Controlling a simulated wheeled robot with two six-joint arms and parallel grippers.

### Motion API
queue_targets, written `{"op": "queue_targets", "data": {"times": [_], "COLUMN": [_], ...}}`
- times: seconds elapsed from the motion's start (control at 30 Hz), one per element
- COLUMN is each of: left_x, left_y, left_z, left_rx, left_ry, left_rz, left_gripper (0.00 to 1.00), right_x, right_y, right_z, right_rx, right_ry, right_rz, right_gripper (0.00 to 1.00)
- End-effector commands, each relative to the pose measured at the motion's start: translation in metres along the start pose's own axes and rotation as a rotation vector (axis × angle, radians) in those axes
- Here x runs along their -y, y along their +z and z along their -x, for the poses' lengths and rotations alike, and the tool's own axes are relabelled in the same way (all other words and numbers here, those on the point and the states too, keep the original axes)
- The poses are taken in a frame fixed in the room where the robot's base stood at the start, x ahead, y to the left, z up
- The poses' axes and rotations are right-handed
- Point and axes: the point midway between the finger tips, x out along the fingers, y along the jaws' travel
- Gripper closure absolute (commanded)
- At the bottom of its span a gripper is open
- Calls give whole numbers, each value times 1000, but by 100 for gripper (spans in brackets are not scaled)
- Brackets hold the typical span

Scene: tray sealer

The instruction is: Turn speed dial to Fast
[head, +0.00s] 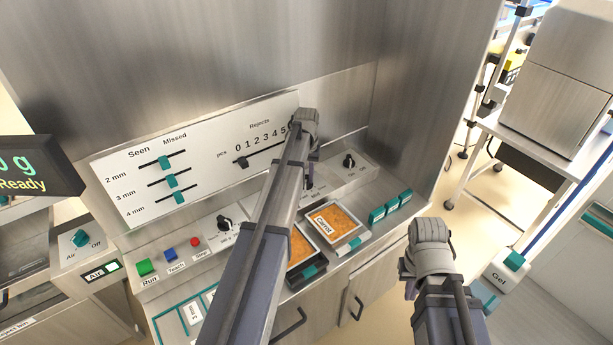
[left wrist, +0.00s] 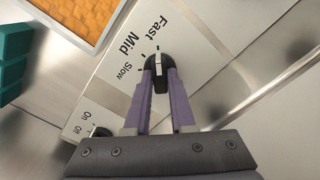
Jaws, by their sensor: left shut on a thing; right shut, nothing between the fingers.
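The speed dial (left wrist: 158,62) is a black knob with a white line, on a pale panel marked Slow, Mid and Fast. In the left wrist view, my left gripper (left wrist: 159,84) has its two purple fingers closed on the knob's sides. The white line points up in the picture, toward the tick nearest the word Fast. In the head view, my left arm's end (head: 304,125) is over the panel and hides most of the dial and its labels. My right gripper (head: 431,243) is shut and empty, off to the right, apart from the machine.
An On/Off knob (left wrist: 101,131) is beside the dial; it also shows in the head view (head: 349,160). A tray labelled Carrot (head: 336,222) lies below the panel. Another black knob (head: 224,222) and several coloured buttons are to the left. A steel wall rises behind.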

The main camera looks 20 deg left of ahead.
Motion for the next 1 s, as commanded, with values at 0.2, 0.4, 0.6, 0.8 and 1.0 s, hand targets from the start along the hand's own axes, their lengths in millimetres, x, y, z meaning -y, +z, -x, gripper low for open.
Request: {"op": "queue_targets", "data": {"times": [0.2, 0.4, 0.6, 0.8, 1.0], "left_x": [0, 0, 0, 0, 0], "left_y": [0, 0, 0, 0, 0], "left_z": [0, 0, 0, 0, 0], "left_rx": [0, 0, 0, 0, 0], "left_ry": [0, 0, 0, 0, 0], "left_rz": [-18, -18, -18, -17, -17], "left_gripper": [100, 100, 66, 48, 48], "right_x": [0, 0, 0, 0, 0], "right_y": [0, 0, 0, 0, 0], "right_z": [0, 0, 0, 0, 0], "right_rx": [0, 0, 0, 0, 0], "right_ry": [0, 0, 0, 0, 0], "right_rz": [0, 0, 0, 0, 0], "right_gripper": [100, 100, 100, 100, 100]}}
